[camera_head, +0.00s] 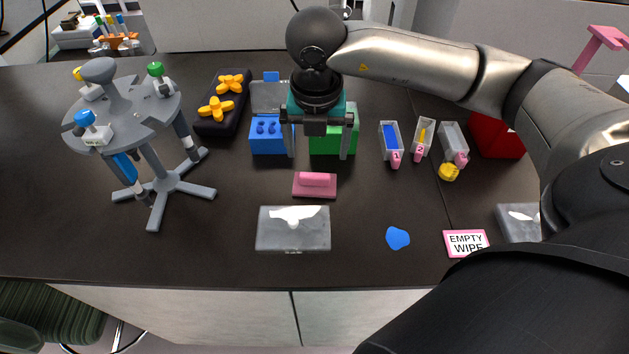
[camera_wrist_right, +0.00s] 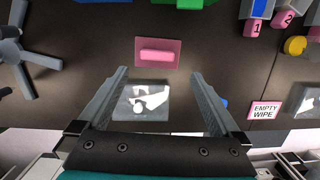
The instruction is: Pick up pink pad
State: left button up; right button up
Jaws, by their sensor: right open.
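The pink pad (camera_head: 314,190) lies flat on the dark table, a pink block with a raised pink bar on top. It also shows in the right wrist view (camera_wrist_right: 157,64), just beyond the fingertips and between their lines. My right gripper (camera_head: 318,155) is open and empty. Its two fingers point down above the table, in front of the blue and green boxes and behind the pad in the head view. In the right wrist view the gripper (camera_wrist_right: 158,73) has its fingers spread wide, apart from the pad. My left gripper is not in view.
A clear flat packet (camera_head: 293,240) lies in front of the pad. A blue box (camera_head: 268,143) and a green box (camera_head: 325,147) stand behind it. A grey stand (camera_head: 165,188) is at left. A blue blob (camera_head: 398,238) and an "EMPTY WIPE" sign (camera_head: 466,244) are at right.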

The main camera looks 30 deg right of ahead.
aim_at(315, 176)
jog(key=f, duration=0.3)
jog(key=w+f, duration=0.1)
jog(key=f, duration=0.5)
jog(key=shift+w+d, duration=0.15)
jog(key=shift+d, duration=0.05)
jog(key=c, duration=1.2)
